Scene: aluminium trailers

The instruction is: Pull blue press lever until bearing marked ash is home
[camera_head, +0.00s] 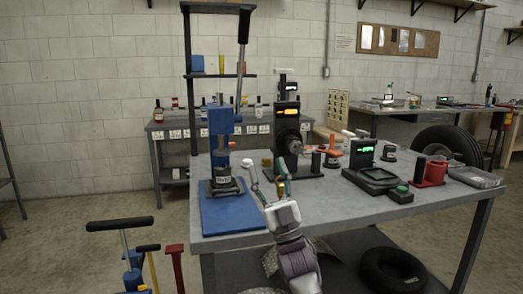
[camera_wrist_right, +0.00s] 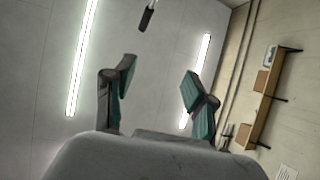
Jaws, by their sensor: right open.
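The blue press (camera_head: 221,125) stands upright at the left end of the grey table. Its lever (camera_head: 243,28) rises steeply above it and ends in a black handle. The black handle also shows at the top of the right wrist view (camera_wrist_right: 147,17), beyond the fingertips. A dark bearing piece (camera_head: 222,184) with a small light label sits under the press ram; I cannot read the label surely. My right gripper (camera_head: 265,170) is open and empty, right of the press base and well below the handle. It also shows in the right wrist view (camera_wrist_right: 158,80). My left gripper is out of view.
A blue mat (camera_head: 230,214) lies under the press. A black scale (camera_head: 371,178), red fixture (camera_head: 432,172) and metal tray (camera_head: 474,178) are further right. Black handles (camera_head: 120,224) stand at lower left.

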